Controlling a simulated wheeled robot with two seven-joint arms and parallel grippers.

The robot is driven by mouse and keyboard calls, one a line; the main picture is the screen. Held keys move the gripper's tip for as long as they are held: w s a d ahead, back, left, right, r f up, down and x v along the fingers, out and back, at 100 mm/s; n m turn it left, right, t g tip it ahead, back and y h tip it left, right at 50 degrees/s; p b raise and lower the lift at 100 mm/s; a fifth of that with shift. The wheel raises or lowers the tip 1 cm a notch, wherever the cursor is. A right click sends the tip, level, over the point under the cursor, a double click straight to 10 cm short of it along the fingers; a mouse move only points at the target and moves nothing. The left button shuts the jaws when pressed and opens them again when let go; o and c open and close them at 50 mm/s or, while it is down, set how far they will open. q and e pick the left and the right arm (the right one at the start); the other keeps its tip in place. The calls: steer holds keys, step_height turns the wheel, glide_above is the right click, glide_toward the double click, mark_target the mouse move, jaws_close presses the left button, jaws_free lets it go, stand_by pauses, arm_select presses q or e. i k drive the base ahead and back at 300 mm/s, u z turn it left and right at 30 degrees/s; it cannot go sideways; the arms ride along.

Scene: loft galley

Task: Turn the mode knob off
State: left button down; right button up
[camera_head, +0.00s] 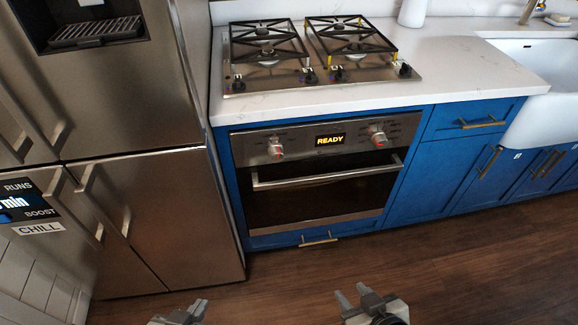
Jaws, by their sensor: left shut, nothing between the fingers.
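The oven (320,190) is set in blue cabinets under the cooktop. Its steel panel carries a left knob (275,148) and a right knob (377,138), each with a red mark and small printing around it. The printing is too small to read, so I cannot tell which is the mode knob. My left gripper (190,311) is at the bottom edge, shut and empty, partly cut off. My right gripper (354,295) is at the bottom, its fingers apart and empty. Both are well short of the oven.
The oven door's handle bar (328,177) crosses below the panel. A gas cooktop (315,55) sits in the white counter (455,65) above. A steel fridge (150,150) stands close on the left, a white sink (545,90) at right. Bare wood floor (290,270) lies before the oven.

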mark_target(276, 151)
steer(key=k, duration=0.45)
steer(key=u, duration=1.05)
steer(key=i, duration=0.75)
steer(key=z, duration=0.45)
